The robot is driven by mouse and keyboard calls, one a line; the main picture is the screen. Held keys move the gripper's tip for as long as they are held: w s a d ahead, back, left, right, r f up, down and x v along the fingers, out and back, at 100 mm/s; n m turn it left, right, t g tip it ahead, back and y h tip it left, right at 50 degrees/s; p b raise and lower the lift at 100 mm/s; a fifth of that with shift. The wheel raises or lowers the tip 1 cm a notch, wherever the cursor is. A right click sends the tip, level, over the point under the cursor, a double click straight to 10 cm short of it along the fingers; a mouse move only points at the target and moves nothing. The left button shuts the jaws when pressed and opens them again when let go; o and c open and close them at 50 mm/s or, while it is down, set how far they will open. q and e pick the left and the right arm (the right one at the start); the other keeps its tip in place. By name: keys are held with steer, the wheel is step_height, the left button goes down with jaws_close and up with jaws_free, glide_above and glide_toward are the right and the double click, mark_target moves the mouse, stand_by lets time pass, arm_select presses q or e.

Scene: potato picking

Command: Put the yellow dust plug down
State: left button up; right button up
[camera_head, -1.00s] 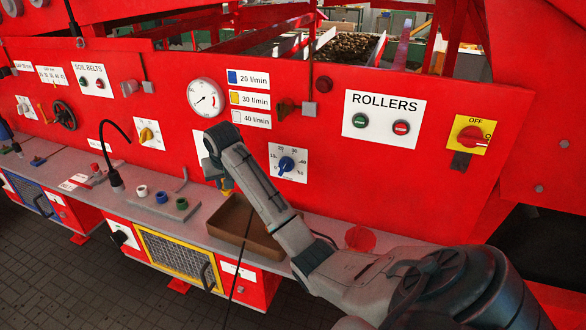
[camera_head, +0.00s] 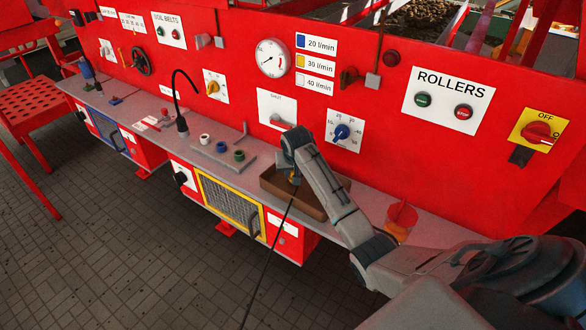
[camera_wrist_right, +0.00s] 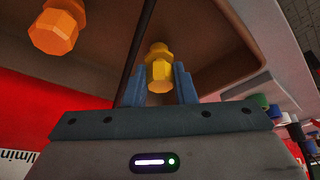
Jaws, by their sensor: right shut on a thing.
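My right gripper (camera_head: 294,180) reaches over the brown tray (camera_head: 318,211) on the grey ledge. It is shut on the yellow dust plug (camera_wrist_right: 159,70), which shows between its blue fingers in the right wrist view. In the head view only a small yellow spot of the plug shows at the fingertips. The tray's brown inside (camera_wrist_right: 205,45) lies behind the plug in the wrist view. I cannot tell whether the plug touches the tray floor. An orange plug (camera_wrist_right: 57,28) lies in the tray, apart from the gripper. My left gripper is not in view.
A thin black cable (camera_head: 270,255) runs by the gripper and tray. Left of the tray, a grey holder (camera_head: 220,158) carries white, blue and green caps. A bent black lamp (camera_head: 182,125) stands beyond it. The red panel rises behind.

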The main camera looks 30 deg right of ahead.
steer(key=shift+w+f, duration=0.1)
steer(key=shift+f, duration=0.05)
steer(key=o, duration=1)
steer(key=shift+r, duration=0.45)
steer(key=shift+b+v, duration=1.9)
steer(key=shift+v, duration=3.85)
